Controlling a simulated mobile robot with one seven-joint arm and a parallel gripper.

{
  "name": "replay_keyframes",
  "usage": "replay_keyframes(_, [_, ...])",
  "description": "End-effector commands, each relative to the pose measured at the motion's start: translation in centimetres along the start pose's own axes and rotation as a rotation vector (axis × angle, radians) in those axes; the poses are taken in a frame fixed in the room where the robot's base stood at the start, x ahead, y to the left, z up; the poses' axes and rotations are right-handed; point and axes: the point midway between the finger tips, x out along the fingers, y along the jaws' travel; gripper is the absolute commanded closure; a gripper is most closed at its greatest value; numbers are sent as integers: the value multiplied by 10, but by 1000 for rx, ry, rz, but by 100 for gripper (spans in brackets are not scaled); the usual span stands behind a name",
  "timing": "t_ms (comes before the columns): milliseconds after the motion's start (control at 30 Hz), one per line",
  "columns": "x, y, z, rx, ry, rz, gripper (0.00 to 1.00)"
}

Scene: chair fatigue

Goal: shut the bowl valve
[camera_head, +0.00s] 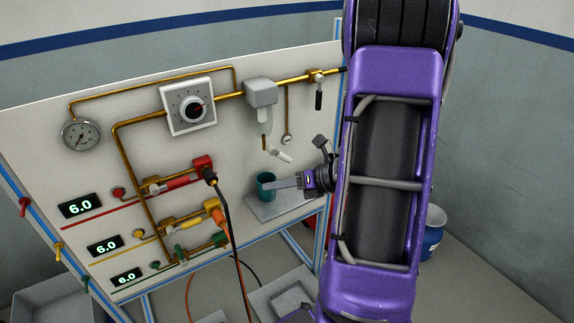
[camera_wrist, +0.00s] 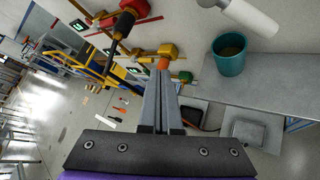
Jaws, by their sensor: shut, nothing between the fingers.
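A grey filter head (camera_head: 262,93) with a clear bowl (camera_head: 265,120) hangs on the brass line at the upper middle of the panel. Under the bowl a short drain piece ends by a white lever (camera_head: 281,155), tilted down to the right; I take this as the bowl valve. A white cylinder, probably this lever, shows at the top of the wrist view (camera_wrist: 252,14). My gripper (camera_head: 272,185) is shut and empty, below the lever and apart from it, in front of the teal cup. The fingers also show in the wrist view (camera_wrist: 161,75).
The teal cup (camera_wrist: 231,54) stands on a grey shelf (camera_head: 283,205), close to my fingers. Red, yellow and green valve branches with connectors and cables (camera_head: 208,175) are left of my gripper. A black-handled valve (camera_head: 318,95) is at the upper right.

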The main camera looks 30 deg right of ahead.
Motion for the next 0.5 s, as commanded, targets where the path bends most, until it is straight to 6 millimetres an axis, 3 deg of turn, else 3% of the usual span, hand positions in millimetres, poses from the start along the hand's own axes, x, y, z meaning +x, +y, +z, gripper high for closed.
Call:
replay_keyframes(100, [-35,-20,2,148,-120,-55,100])
replay_keyframes(233, [-59,-38,0,254,-205,-107,100])
replay_keyframes(367, [-69,-46,-1,301,-241,-131,100])
replay_keyframes(500, [-59,-50,0,306,-243,-133,100])
